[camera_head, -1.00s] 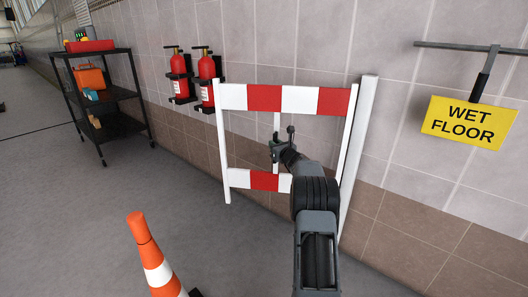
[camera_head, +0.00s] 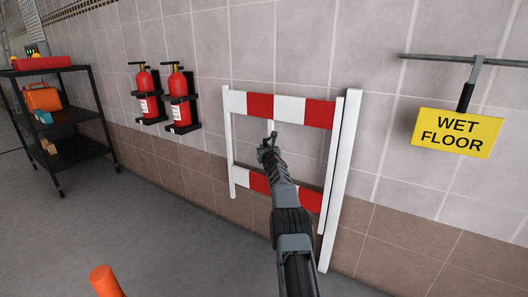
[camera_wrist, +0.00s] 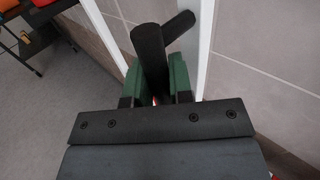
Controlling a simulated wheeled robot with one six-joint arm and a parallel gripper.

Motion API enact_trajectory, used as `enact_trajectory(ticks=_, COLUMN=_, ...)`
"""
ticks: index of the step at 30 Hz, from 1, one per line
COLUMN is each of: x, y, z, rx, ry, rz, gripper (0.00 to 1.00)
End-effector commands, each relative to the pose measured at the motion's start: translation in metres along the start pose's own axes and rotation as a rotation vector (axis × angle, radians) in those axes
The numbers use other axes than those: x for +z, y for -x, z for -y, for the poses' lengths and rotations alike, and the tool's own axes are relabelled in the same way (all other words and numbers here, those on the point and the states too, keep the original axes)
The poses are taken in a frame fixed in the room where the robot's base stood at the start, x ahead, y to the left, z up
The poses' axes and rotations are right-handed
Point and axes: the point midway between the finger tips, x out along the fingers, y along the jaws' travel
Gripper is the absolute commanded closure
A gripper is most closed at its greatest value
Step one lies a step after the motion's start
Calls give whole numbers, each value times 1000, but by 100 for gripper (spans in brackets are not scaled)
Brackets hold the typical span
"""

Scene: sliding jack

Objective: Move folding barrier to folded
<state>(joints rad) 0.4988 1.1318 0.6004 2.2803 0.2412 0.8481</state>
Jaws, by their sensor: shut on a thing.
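The folding barrier (camera_head: 259,106) has red and white striped rails between white uprights. It stands in front of the tiled wall, beside a taller white post (camera_head: 341,185) on its right. My gripper (camera_head: 268,149) is at the barrier's middle, between the upper and lower rails. In the wrist view, the green finger pads of my gripper (camera_wrist: 157,82) are closed around a dark handle (camera_wrist: 150,48) with a crossbar at its far end. A white upright shows just beyond it. My arm hides part of the lower rail.
Two red fire extinguishers (camera_head: 146,92) hang on the wall to the left. A black shelf cart (camera_head: 75,112) stands farther left. A yellow wet floor sign (camera_head: 457,132) hangs from a bar at right. An orange cone tip (camera_head: 105,281) shows at the bottom left.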

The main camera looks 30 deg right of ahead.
Motion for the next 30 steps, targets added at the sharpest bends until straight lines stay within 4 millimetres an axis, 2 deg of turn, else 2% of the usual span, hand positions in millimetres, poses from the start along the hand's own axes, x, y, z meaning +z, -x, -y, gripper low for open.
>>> enact_trajectory(ticks=12, x=4, y=0, z=4, rx=-10, ry=2, rz=4, gripper=100)
enact_trajectory(ticks=13, x=4, y=0, z=4, rx=-10, ry=2, rz=4, gripper=77)
enact_trajectory(ticks=20, x=3, y=0, z=0, rx=-5, ry=2, rz=3, gripper=55)
enact_trajectory(ticks=30, x=2, y=1, z=-4, rx=1, ry=2, rz=3, gripper=54)
